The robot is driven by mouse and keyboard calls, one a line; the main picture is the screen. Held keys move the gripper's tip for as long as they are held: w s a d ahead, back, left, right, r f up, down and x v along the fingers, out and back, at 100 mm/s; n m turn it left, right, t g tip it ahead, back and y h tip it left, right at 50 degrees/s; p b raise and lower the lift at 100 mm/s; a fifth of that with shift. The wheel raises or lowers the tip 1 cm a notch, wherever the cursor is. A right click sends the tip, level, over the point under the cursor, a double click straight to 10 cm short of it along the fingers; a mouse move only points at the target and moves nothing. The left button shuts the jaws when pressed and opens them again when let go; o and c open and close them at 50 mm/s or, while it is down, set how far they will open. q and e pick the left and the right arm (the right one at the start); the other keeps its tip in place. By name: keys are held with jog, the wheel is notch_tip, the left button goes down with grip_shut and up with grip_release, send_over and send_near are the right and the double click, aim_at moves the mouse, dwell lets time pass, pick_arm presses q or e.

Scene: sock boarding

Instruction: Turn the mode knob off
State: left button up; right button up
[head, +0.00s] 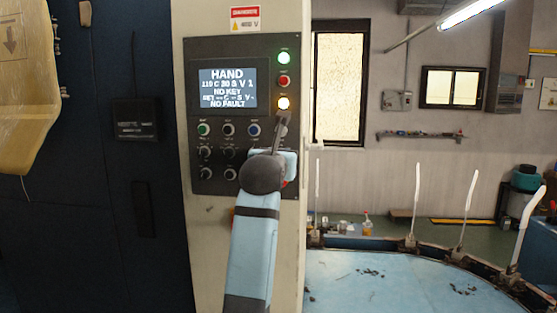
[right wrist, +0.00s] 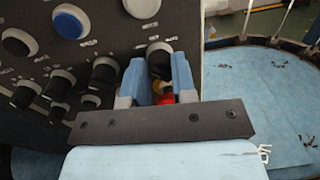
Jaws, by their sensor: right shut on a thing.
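The control panel (head: 237,50) has a lit screen (head: 228,89) reading "HAND", "NO KEY" and "NO FAULT". My right gripper (right wrist: 159,75) reaches the panel's right-hand column in the head view, where my arm hides its fingertips. In the right wrist view its two blue fingers are closed on the sides of a black knob (right wrist: 160,52), below a white button (right wrist: 141,7). I take this for the mode knob; its label is not readable. My left gripper is out of view.
A blue button (right wrist: 70,21) and several black knobs sit left of the gripper. A red button (head: 284,184) shows partly below it. A round blue table (head: 400,285) lies to the right.

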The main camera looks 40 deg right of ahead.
pick_arm(q)
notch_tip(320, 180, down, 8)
jog(key=b, duration=0.9)
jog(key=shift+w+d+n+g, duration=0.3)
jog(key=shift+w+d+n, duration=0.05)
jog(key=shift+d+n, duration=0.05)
pick_arm(e)
jog(key=shift+m+y, duration=0.3)
jog(key=shift+m, duration=3.8)
pick_arm(q)
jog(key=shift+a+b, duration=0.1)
jog(key=shift+b, duration=0.2)
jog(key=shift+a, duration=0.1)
pick_arm(e)
jog(key=o, duration=0.9)
jog(key=shift+d, duration=0.1)
pick_arm(q)
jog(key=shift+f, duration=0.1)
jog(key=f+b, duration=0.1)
jog(key=b, duration=0.4)
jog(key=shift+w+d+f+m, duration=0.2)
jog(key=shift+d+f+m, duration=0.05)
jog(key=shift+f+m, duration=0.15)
pick_arm(e)
jog(key=v, duration=1.3)
jog(key=shift+s+a, duration=0.25)
jog(key=shift+a, duration=0.05)
